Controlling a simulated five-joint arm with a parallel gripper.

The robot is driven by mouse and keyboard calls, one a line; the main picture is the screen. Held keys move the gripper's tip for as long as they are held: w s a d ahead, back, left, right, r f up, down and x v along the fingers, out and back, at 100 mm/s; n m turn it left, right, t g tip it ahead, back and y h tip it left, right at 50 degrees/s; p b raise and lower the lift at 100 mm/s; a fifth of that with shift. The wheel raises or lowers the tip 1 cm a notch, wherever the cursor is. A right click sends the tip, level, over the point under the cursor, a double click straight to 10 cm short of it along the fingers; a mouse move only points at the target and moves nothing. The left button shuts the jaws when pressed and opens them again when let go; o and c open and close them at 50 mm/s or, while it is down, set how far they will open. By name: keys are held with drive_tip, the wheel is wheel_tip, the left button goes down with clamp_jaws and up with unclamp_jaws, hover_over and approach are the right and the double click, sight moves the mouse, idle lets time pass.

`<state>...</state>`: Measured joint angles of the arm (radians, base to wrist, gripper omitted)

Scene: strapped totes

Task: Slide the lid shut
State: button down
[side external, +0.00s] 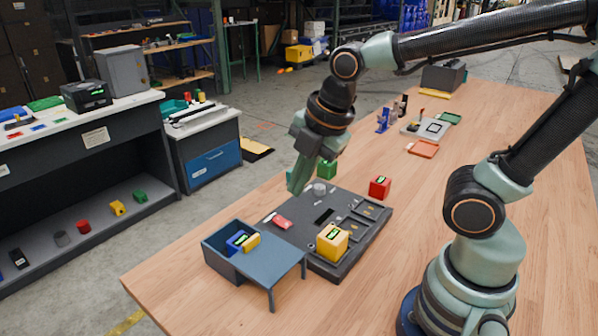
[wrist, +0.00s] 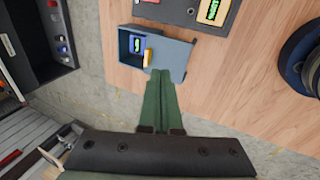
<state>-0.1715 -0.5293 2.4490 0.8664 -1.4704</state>
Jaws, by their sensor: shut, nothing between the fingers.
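A dark blue-grey box (side external: 222,264) stands near the table's front left edge. Its flat lid (side external: 275,262) is slid to the right, its outer end carried on thin legs. The left part of the box is open and shows a blue item (side external: 236,241) and a yellow item (side external: 251,242). In the wrist view the box (wrist: 122,62) and lid (wrist: 178,56) lie beyond my fingers. My gripper (side external: 295,189) is shut and empty, raised behind the box. In the wrist view its tips (wrist: 160,73) overlap the lid's near edge; I see no contact.
A dark tray (side external: 362,245) right of the box holds a yellow cube (side external: 332,242) and small parts. A red cube (side external: 380,187) and a green cube (side external: 327,168) stand behind it. The table's front edge runs close by the box.

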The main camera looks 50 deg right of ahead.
drive_tip(key=a+f+n+g, duration=0.1)
drive_tip(key=a+f+n, duration=0.15)
drive_tip(key=n, duration=1.45)
approach(255, 253)
drive_tip(key=shift+g, duration=0.3)
drive_tip(key=s+f, duration=0.1)
drive_tip(key=f, duration=0.2)
drive_tip(key=s+f, duration=0.1)
drive_tip(key=f, duration=0.1)
drive_tip(key=shift+s+f, duration=0.15)
drive_tip(key=shift+s, duration=0.15)
drive_tip(key=w, duration=0.3)
drive_tip(key=shift+f, duration=0.15)
drive_tip(key=shift+w, duration=0.65)
drive_tip(key=w, duration=1)
